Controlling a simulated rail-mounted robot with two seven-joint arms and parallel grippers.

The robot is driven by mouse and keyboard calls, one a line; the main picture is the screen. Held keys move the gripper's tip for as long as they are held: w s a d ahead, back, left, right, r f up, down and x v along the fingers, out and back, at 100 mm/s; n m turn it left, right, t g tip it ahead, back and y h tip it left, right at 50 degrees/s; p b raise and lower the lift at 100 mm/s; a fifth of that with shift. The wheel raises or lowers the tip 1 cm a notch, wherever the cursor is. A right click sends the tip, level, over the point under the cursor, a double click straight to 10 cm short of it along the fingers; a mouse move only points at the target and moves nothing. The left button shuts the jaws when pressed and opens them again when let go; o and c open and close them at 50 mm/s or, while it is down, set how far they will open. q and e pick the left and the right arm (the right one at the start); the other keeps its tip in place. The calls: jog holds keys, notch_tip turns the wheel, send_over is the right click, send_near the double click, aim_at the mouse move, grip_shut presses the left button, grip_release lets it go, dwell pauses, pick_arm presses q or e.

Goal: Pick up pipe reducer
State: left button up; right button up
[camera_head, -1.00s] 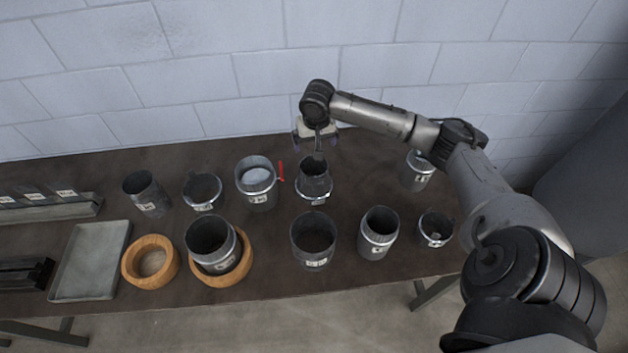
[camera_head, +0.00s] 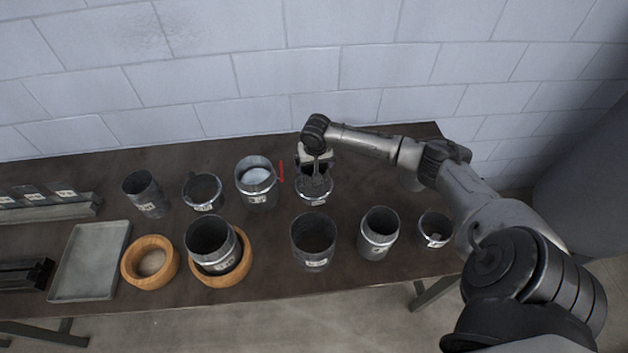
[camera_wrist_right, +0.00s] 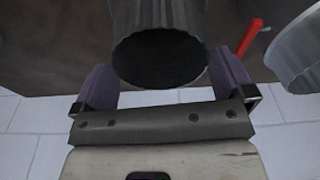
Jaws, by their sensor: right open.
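The pipe reducer (camera_head: 314,195) stands upright on the dark table, in the back row right of the middle. It is a grey metal piece with a wider flanged base and a narrower top, and a white label on its front. My right gripper (camera_head: 316,166) is over its upper part, which it partly hides. In the right wrist view the reducer's dark round opening (camera_wrist_right: 160,58) lies between the two purple finger pads of my open right gripper (camera_wrist_right: 165,85). I cannot tell whether the pads touch it. My left gripper is not in view.
A red upright marker (camera_head: 282,171) and a can with pale contents (camera_head: 257,195) stand just left of the reducer. Several metal duct pieces fill the front row, including a cylinder (camera_head: 313,252). A wooden ring (camera_head: 146,275) and shallow tray (camera_head: 88,262) lie left. A block wall closes the back.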

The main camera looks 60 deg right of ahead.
notch_tip(320, 180, down, 2)
jog(key=shift+w+d+f, duration=0.1)
jog(key=c, duration=1.1)
